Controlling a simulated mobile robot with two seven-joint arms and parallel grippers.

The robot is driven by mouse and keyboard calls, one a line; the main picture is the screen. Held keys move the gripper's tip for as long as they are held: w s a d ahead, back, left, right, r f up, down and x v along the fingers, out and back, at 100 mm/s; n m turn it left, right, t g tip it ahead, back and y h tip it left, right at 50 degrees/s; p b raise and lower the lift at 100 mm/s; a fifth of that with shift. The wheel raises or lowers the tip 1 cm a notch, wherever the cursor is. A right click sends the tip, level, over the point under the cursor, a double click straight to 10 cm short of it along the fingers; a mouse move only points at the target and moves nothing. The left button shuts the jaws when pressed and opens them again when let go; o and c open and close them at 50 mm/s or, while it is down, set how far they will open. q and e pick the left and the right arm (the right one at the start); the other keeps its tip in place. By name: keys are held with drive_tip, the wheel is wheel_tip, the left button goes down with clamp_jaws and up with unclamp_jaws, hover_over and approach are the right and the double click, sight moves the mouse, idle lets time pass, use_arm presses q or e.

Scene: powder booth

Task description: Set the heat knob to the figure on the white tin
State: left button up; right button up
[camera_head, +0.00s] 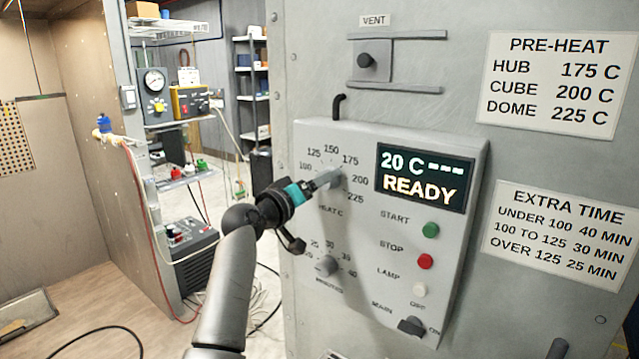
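The heat knob (333,186) is on the upper left of the grey control panel, ringed by figures from 100 to 225. My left gripper (328,180) is at this knob, its fingers covering most of it. I cannot tell whether they are closed on it or which figure it points to. The display (425,178) reads 20 C, dashes and READY. I cannot make out a white tin with a readable figure. My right gripper is not in view.
The minutes knob (327,265) is below my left gripper. Green start (431,230), red stop (425,261) and lamp (420,289) buttons and the main switch (411,326) are at right. A pre-heat sign (548,84) lists HUB 175, CUBE 200, DOME 225.

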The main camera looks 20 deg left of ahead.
use_arm(q)
clamp_jaws()
idle(0.8)
